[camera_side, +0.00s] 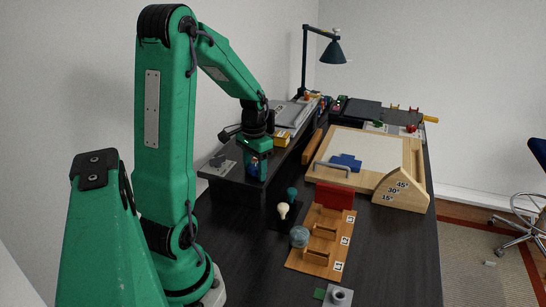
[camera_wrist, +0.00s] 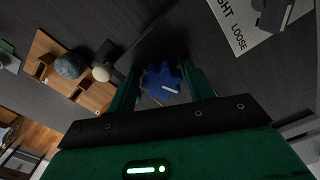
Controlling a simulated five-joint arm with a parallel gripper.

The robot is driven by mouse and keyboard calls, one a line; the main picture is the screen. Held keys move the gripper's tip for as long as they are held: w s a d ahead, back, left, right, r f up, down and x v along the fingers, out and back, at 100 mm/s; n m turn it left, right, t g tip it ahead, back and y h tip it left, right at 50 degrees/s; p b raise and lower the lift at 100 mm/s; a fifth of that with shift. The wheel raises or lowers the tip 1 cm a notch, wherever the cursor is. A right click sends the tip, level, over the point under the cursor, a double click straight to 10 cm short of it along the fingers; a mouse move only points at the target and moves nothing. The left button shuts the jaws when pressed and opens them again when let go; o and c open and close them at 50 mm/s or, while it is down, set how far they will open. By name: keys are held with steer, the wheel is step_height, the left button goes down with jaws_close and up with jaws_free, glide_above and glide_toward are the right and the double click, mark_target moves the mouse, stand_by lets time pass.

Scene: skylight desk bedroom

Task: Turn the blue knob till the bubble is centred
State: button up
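The blue knob (camera_wrist: 162,82), lobed with a pale line on it, shows in the wrist view between the two fingers. Small dark gaps seem to lie between it and the green fingers. My gripper (camera_wrist: 162,74) appears open around the knob. In the side view my gripper (camera_side: 256,152) points down at the edge of the raised dark shelf, with the blue knob (camera_side: 253,168) just below it, partly covered by the fingers. I cannot make out a bubble in either view.
A card lettered "LOOSE" (camera_wrist: 238,30) with a grey lever lies near the knob. A wooden tilting board (camera_side: 408,155) with angle marks stands right of the shelf. A wooden rack (camera_side: 318,262) and round-topped pieces stand in front. A lamp (camera_side: 332,52) stands behind.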

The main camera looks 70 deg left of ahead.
steer(key=shift+o, duration=0.6)
steer(key=shift+a+r, duration=0.1)
steer(key=shift+w+r, duration=0.1)
steer(key=shift+r, duration=0.05)
steer(key=shift+r, duration=3.75)
steer(key=s+d+r+m+t, duration=0.1)
steer(key=s+d+r+t, duration=0.1)
steer(key=d, duration=1)
steer(key=s+d+r+m+t, duration=0.1)
steer(key=d+r+m+t, duration=0.1)
steer(key=d, duration=1)
steer(key=shift+s+d+r+t, duration=0.25)
steer(key=shift+s+r+t, duration=0.15)
steer(key=shift+r+t, duration=0.45)
steer(key=shift+o, duration=0.5)
steer(key=shift+f, duration=0.1)
